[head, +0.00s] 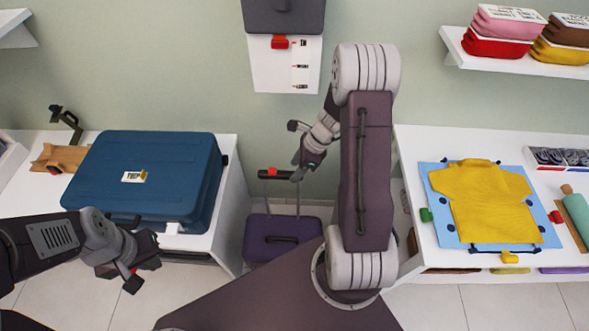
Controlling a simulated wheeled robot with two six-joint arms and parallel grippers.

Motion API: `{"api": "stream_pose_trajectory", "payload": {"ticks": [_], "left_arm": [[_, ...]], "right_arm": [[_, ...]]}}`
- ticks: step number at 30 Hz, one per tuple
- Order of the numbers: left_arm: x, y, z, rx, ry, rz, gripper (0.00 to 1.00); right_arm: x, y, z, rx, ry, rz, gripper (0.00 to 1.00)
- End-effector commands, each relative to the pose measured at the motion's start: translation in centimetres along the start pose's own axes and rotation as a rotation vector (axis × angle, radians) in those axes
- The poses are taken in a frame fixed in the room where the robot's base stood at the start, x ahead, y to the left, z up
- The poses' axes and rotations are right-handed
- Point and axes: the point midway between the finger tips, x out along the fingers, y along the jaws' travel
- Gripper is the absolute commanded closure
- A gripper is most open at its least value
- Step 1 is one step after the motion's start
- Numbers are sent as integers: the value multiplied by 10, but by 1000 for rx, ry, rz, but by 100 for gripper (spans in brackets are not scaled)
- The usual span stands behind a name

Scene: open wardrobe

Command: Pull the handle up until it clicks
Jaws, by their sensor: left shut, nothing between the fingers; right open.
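A small purple suitcase (258,237) stands on the floor between the two white cabinets. Its pull handle (267,174) has a dark crossbar with a red button, held above the case on two thin rods. My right gripper (294,152) is open and empty at the right end of the crossbar. One finger is above the bar and the other is close to its end; I cannot tell whether they touch. My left gripper (132,284) is shut and empty, low at the left, in front of the blue suitcase.
A closed blue suitcase (150,165) lies on the left cabinet. A yellow shirt (485,205) lies on a blue board on the right white counter (430,150). A dark case (284,14) and white panel are on the wall above. Shelves (520,60) hold folded clothes.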

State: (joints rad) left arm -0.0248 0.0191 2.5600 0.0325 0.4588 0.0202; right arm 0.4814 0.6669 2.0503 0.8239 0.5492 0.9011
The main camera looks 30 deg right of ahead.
Motion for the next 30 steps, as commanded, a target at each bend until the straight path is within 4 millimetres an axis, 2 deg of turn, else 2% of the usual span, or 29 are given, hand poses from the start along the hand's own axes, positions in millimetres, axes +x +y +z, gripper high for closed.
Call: {"api": "stream_pose_trajectory", "payload": {"ticks": [1, 3, 6, 10, 14, 27, 29, 30], "left_arm": [[-5, 0, 0, 0, 0, 0, 100], [-7, 0, -1, 0, 0, 0, 100], [-9, 0, -1, 0, 0, 0, 100], [-10, 0, -1, 0, 0, 0, 100], [-10, 0, -1, 0, 0, 0, 100], [-10, 0, -1, 0, 0, 0, 100], [-10, 0, -1, 0, 0, 0, 100], [-10, 0, -1, 0, 0, 0, 100]], "right_arm": [[-15, -1, 1, 0, 1, -6, 51], [-32, -2, 1, 0, 1, -8, 51], [-52, -1, 1, -1, 0, -7, 51], [-70, -1, 1, -1, 0, -6, 51], [-77, 0, 0, -1, 1, -4, 51], [-76, 0, 0, -1, 1, -2, 51], [-75, 1, 4, -13, 0, 1, 51], [-74, 2, 13, -38, 0, 4, 51]]}}
